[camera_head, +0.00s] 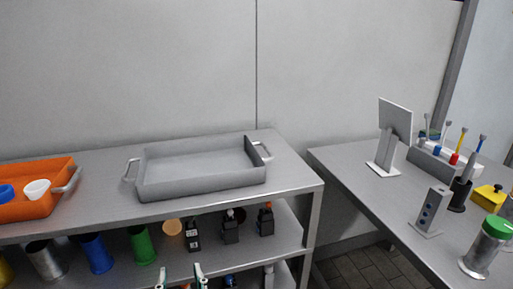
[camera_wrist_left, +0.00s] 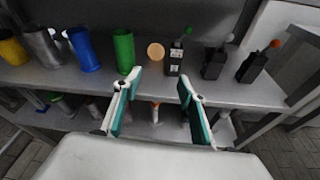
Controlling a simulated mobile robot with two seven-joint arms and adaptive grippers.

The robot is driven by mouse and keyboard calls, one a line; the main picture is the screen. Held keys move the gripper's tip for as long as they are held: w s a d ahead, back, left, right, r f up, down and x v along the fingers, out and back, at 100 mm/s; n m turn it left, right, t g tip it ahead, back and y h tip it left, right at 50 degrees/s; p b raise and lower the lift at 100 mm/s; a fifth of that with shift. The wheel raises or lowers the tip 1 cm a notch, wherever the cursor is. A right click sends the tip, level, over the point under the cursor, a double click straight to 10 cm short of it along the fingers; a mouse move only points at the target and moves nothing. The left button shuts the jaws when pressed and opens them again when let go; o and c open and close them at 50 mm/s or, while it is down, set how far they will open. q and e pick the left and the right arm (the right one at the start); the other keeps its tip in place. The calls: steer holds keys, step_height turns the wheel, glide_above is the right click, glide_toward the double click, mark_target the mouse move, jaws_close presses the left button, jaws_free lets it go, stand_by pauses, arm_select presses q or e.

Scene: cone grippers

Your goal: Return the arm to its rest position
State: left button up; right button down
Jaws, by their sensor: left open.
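My left gripper (camera_head: 181,277) shows at the bottom edge of the head view, in front of the shelf unit. In the left wrist view the left gripper (camera_wrist_left: 157,79) has its two white and teal fingers apart, with nothing between them. It is in front of the middle shelf (camera_wrist_left: 225,90), apart from the green cup (camera_wrist_left: 124,50) and the black devices. The rest of the left arm is out of the head view. My right gripper is in neither view.
A grey tray (camera_head: 200,187) and an orange tray (camera_head: 38,207) stand on the shelf unit's top. The middle shelf holds a blue cup (camera_head: 97,253), other cups and black devices (camera_head: 230,231). A side table (camera_head: 385,195) at the right carries a tool rack. Floor shows between them.

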arm_select(q)
steer(key=s+a+r+m+t+h, duration=0.1)
steer(key=s+a+r+m+t, duration=0.2)
steer(key=m, duration=0.5)
steer(key=s+r+m+t, duration=0.1)
steer(key=r+m+t, duration=0.25)
steer(key=m, duration=0.35)
steer(key=s+d+f+m+g+h, duration=0.1)
steer(key=s+d+f+m+h, duration=0.15)
steer(key=f+m+h, duration=0.4)
steer(key=s+d+f+m+g+h, duration=0.1)
steer(key=s+d+f+m+h, duration=0.15)
steer(key=m, duration=0.75)
steer(key=s+a+f+m+g, duration=0.1)
steer(key=s+f+m+g, duration=0.45)
steer(key=f+m, duration=0.55)
steer(key=s+a+f+g+y, duration=0.2)
steer(key=s+a+f, duration=0.3)
steer(key=f, duration=0.3)
step_height(320, 180, up, 6)
steer(key=s+p, duration=0.1)
steer(key=p, duration=1.3)
steer(key=shift+s+a+r, duration=0.15)
steer(key=shift+s+r, duration=0.05)
steer(key=shift+r, duration=0.05)
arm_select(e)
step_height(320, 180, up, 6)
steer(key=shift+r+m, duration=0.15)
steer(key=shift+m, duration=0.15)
